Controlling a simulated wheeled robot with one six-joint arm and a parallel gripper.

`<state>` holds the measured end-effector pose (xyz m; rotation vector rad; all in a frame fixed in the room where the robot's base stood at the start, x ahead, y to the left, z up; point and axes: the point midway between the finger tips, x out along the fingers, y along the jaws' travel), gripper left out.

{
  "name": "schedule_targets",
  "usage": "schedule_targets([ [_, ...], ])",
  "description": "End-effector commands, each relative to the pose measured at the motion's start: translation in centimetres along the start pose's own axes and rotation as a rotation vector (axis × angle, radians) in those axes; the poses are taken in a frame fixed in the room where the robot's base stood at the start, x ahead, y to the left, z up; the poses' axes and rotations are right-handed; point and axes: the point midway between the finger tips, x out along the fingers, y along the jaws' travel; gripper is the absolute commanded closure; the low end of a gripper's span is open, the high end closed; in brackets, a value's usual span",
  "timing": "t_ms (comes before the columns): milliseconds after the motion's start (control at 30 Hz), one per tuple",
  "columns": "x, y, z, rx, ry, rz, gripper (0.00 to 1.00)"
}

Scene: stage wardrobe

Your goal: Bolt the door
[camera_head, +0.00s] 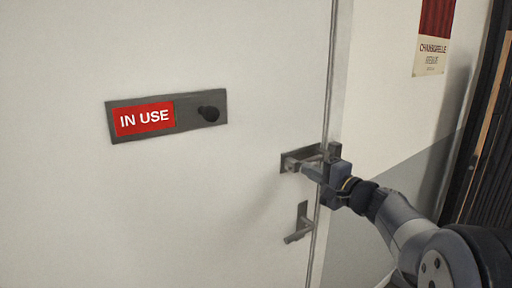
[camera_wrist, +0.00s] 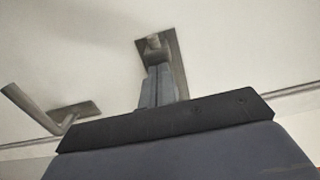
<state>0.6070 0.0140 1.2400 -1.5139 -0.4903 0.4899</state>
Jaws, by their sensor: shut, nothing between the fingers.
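The white door (camera_head: 220,210) fills most of the head view and looks closed against its frame. A dark metal bolt plate (camera_head: 298,154) is fixed near the door's right edge. It also shows in the wrist view (camera_wrist: 178,66), with a short round knob (camera_wrist: 152,42) standing out from it. My gripper (camera_head: 306,170) is at this plate, its fingers shut together and empty. In the wrist view the fingertips (camera_wrist: 157,72) are right by the knob; I cannot tell whether they touch it. The fingers hide part of the plate.
A lever handle (camera_head: 298,233) sits just below the bolt plate; it also shows in the wrist view (camera_wrist: 35,110). A red "IN USE" panel (camera_head: 144,118) with a dark knob (camera_head: 209,113) is further left. A poster (camera_head: 433,50) hangs on the right wall.

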Motion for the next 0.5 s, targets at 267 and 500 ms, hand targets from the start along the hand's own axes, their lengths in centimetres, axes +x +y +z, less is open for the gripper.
schedule_targets([
  [267,0.0,0.0,-1.5,-0.001,0.001,0.001,1.0],
  [500,0.0,0.0,-2.7,0.0,0.002,0.0,1.0],
])
